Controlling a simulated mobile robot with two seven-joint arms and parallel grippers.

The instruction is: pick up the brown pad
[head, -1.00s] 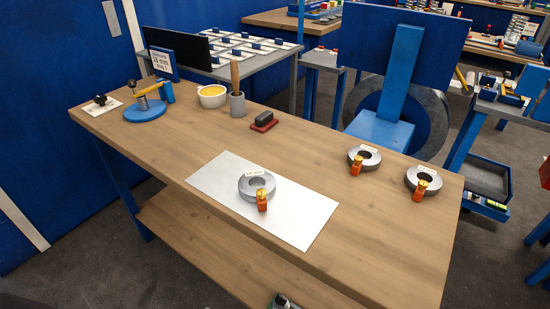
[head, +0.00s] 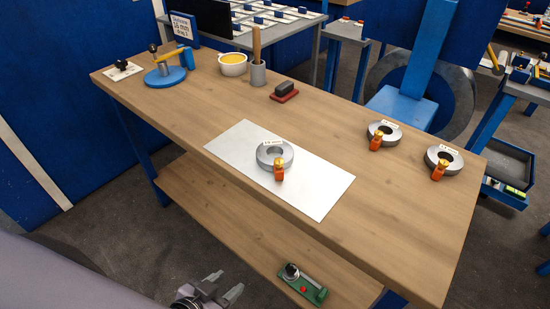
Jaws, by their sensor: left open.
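A reddish-brown pad (head: 285,98) lies on the wooden workbench, towards its back edge, right of the grey cup. A dark grey block (head: 285,88) sits on top of it and hides its middle. I see no other brown pad. My left gripper (head: 223,286) shows at the bottom of the head view, in front of the bench and far from the pad. Its two fingers are apart with nothing between them. My right gripper is not in view.
On the workbench (head: 330,125) a grey ring with an orange clip (head: 275,155) rests on a white sheet (head: 320,195). Two similar rings stand right. A white bowl (head: 232,66), a grey cup (head: 258,75) and a blue round stand (head: 165,76) are left. A green device (head: 303,285) is on the lower shelf.

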